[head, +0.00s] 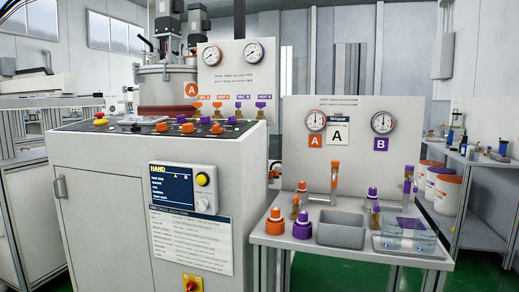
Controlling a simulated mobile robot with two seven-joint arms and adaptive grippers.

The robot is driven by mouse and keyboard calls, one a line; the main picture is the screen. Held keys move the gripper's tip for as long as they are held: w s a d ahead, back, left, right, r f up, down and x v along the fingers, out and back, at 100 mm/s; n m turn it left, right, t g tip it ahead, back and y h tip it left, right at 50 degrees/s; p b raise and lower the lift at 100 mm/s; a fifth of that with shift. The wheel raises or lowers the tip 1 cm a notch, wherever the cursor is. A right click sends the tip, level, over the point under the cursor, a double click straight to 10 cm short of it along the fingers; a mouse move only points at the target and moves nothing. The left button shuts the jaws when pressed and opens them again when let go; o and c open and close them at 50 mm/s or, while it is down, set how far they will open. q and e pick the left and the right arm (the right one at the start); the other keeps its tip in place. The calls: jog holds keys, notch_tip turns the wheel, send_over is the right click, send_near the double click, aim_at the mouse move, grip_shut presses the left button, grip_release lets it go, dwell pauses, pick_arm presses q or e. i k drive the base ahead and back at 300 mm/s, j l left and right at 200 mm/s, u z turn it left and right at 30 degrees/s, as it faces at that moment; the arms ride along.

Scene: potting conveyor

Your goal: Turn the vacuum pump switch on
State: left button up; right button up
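A grey control cabinet (115,190) stands at the left with a sloped console on top. Several orange and purple knobs sit on the console, among them an orange knob (187,128) and a purple knob (204,120). A red button on a yellow base (100,121) is at the console's left. A red and yellow rotary switch (193,283) is low on the cabinet front, cut by the picture's bottom edge. The labels are too small to read, so I cannot tell which control is the vacuum pump switch or its position. Neither gripper is in view.
The cabinet front has a screen reading HAND (171,187). A metal tank (167,84) and a gauge panel (223,75) stand behind. At right, a table holds bottles, a grey bin (341,230) and a gauge board (352,150). Green floor shows below.

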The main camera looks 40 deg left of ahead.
aim_at(135, 128)
jog(key=u, duration=0.4)
jog(key=j+u, duration=0.1)
jog(key=u, duration=0.7)
jog(key=i+u, duration=0.1)
jog(key=u, duration=0.3)
